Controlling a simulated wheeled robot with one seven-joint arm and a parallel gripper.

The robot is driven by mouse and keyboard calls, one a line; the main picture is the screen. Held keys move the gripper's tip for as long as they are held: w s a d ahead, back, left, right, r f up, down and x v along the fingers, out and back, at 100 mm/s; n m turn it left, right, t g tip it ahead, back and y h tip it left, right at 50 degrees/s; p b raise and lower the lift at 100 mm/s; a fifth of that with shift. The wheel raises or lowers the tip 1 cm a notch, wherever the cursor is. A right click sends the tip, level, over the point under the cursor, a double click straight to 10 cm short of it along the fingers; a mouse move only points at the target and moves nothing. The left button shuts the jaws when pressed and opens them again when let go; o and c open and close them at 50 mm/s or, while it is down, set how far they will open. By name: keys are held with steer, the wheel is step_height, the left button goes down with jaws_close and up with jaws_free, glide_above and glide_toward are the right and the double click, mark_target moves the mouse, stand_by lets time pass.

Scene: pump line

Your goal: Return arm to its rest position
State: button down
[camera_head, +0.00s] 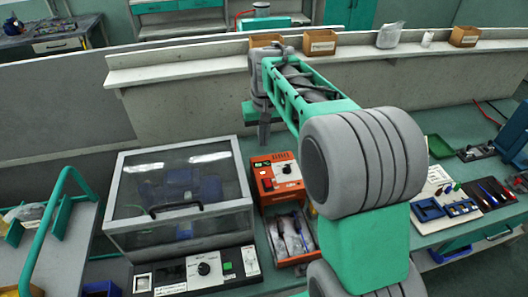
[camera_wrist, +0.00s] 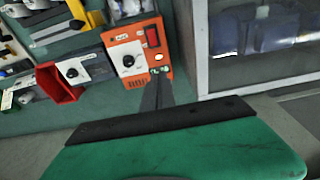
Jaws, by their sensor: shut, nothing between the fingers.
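My green and grey arm reaches forward from the lower right of the head view over the bench. My gripper (camera_head: 264,134) points down behind the orange control box (camera_head: 278,178). Its narrow dark fingers also show in the wrist view (camera_wrist: 157,92), close together with nothing between them. In the wrist view the orange box (camera_wrist: 138,55) lies just beyond the fingertips; I cannot tell the exact gap.
A clear-lidded test cabinet (camera_head: 180,195) stands left of the orange box, with a dial panel (camera_head: 197,271) before it. A tray of tools (camera_head: 292,236) lies in front of the box. A ledge (camera_head: 190,68) with small cardboard bins (camera_head: 320,42) runs behind.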

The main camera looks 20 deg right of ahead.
steer(key=shift+r, duration=0.1)
stand_by(0.3)
steer(key=shift+g, duration=0.4)
steer(key=s+f, duration=0.1)
steer(key=f, duration=0.1)
steer(key=s+f, duration=0.1)
steer(key=f, duration=0.1)
steer(key=s+f, duration=0.2)
steer(key=f, duration=0.1)
steer(key=shift+a, duration=0.1)
steer(key=s+a, duration=0.1)
steer(key=s, duration=1.6)
step_height(320, 180, up, 6)
steer(key=t, duration=0.3)
steer(key=shift+w+a+t, duration=0.15)
steer(key=shift+a+t, duration=0.15)
steer(key=shift+a, duration=0.05)
steer(key=shift+r, duration=0.1)
